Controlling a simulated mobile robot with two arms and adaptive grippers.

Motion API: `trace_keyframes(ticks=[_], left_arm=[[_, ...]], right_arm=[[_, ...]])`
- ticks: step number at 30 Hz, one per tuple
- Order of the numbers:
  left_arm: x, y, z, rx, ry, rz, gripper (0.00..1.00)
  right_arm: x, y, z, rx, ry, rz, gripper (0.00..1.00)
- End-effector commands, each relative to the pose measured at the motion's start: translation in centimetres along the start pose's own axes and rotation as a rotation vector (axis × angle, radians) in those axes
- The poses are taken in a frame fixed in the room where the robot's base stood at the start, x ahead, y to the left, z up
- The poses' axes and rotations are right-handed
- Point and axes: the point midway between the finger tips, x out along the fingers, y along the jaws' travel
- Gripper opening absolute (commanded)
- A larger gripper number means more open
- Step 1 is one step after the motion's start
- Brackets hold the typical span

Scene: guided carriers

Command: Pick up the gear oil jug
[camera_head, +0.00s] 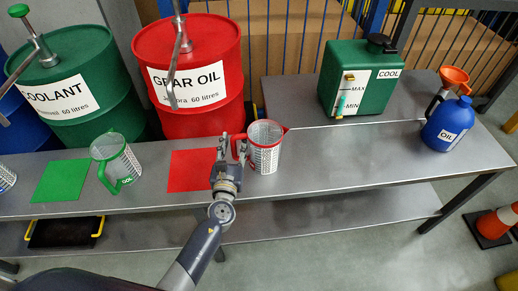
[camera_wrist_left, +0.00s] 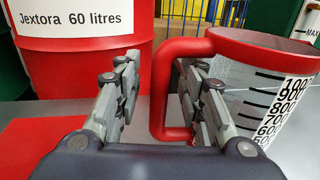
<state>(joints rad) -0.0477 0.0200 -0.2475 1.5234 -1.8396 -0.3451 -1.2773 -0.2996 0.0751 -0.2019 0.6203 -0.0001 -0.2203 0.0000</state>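The gear oil jug (camera_head: 265,155) is a clear measuring jug with a red rim and red handle, standing upright on the metal bench just right of the red mat (camera_head: 192,170). In the left wrist view the jug (camera_wrist_left: 262,85) fills the right side, its red handle (camera_wrist_left: 160,90) turned towards me. My left gripper (camera_head: 232,148) is at the handle. Its fingers (camera_wrist_left: 158,95) are apart, with the handle between them; the right finger reaches through the handle loop, and a gap shows between the left finger and the handle. My right gripper is not in view.
A red gear oil drum (camera_head: 190,75) and green coolant drum (camera_head: 78,90) stand behind the bench (camera_head: 330,165). A green-handled jug (camera_head: 117,162) stands beside a green mat (camera_head: 61,180). Right are a green coolant container (camera_head: 345,65) and blue oil can (camera_head: 446,125). The bench between is clear.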

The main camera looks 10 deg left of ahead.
Motion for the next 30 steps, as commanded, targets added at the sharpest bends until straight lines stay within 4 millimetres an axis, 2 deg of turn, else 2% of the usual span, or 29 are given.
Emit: trace_keyframes(ticks=[5, 9, 10, 23, 30], left_arm=[[0.0, 0.0, -0.1, 0.0, 0.001, 0.0, 0.37], [0.0, 0.0, 0.0, 0.0, 0.001, 0.0, 0.05], [0.0, 0.0, 0.0, 0.001, 0.001, 0.0, 0.0], [0.0, 0.0, 0.4, -0.001, -0.001, 0.0, 0.0], [0.0, 0.0, 2.7, -0.002, -0.003, 0.001, 0.0]], right_arm=[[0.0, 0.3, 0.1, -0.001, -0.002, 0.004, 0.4], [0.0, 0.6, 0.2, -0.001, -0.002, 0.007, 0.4], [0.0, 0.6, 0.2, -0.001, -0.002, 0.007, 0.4], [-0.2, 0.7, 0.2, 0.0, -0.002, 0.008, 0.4], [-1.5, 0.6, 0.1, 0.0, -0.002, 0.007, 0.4]])
